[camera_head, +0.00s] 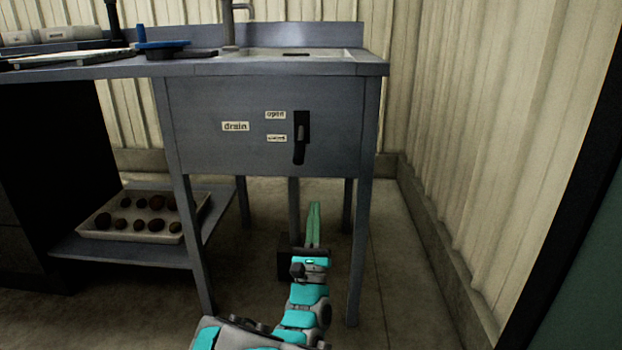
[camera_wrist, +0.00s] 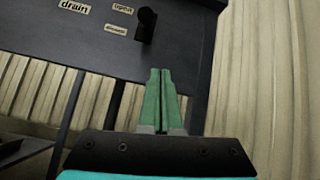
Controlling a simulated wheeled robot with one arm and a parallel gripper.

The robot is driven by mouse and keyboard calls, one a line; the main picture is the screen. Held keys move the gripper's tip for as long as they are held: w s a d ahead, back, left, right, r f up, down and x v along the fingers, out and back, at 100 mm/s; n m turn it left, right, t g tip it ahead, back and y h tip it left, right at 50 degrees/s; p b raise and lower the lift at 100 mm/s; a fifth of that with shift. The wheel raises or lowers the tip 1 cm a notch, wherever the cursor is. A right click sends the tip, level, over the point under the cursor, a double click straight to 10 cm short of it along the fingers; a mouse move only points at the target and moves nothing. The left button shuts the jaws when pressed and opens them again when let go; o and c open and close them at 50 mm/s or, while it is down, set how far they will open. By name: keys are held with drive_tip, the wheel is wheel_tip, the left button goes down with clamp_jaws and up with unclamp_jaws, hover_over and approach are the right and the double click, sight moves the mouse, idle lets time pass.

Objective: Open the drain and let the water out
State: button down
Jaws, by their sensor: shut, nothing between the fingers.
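The sink unit's grey front panel (camera_head: 200,150) carries a "drain" label (camera_head: 236,126), an "open" label (camera_head: 276,115) and a lower label (camera_head: 276,138) too blurred to read surely. To the right of the labels is a black lever (camera_head: 300,145), pointing down toward the lower label. The lever (camera_wrist: 145,25) also shows at the top of the wrist view. My gripper (camera_head: 314,207) has green fingers, shut and empty, below the panel and apart from the lever. In the wrist view my gripper (camera_wrist: 160,72) points up toward the panel. The water in the basin (camera_head: 300,54) cannot be made out.
A tray of potatoes (camera_head: 90,228) sits on the low shelf at left. Table legs (camera_head: 360,250) stand either side of my arm. A corrugated wall (camera_head: 470,120) runs along the right. A tap (camera_head: 228,25) and a blue-topped item (camera_head: 162,45) stand on the counter.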

sight(300, 145)
drive_tip(key=shift+a+f+n+y, duration=0.7)
drive_tip(key=shift+a+f+y, duration=0.2)
drive_tip(key=shift+y, duration=0.3)
drive_tip(key=shift+r, duration=0.1)
drive_tip(key=w+r+b, duration=0.1)
drive_tip(key=w+r, duration=0.1)
drive_tip(key=r, duration=0.3)
drive_tip(key=w+a+r, duration=0.1)
drive_tip(key=w+r, duration=0.2)
drive_tip(key=r, duration=0.2)
drive_tip(key=shift+w+b, duration=0.3)
drive_tip(key=shift+b, duration=0.1)
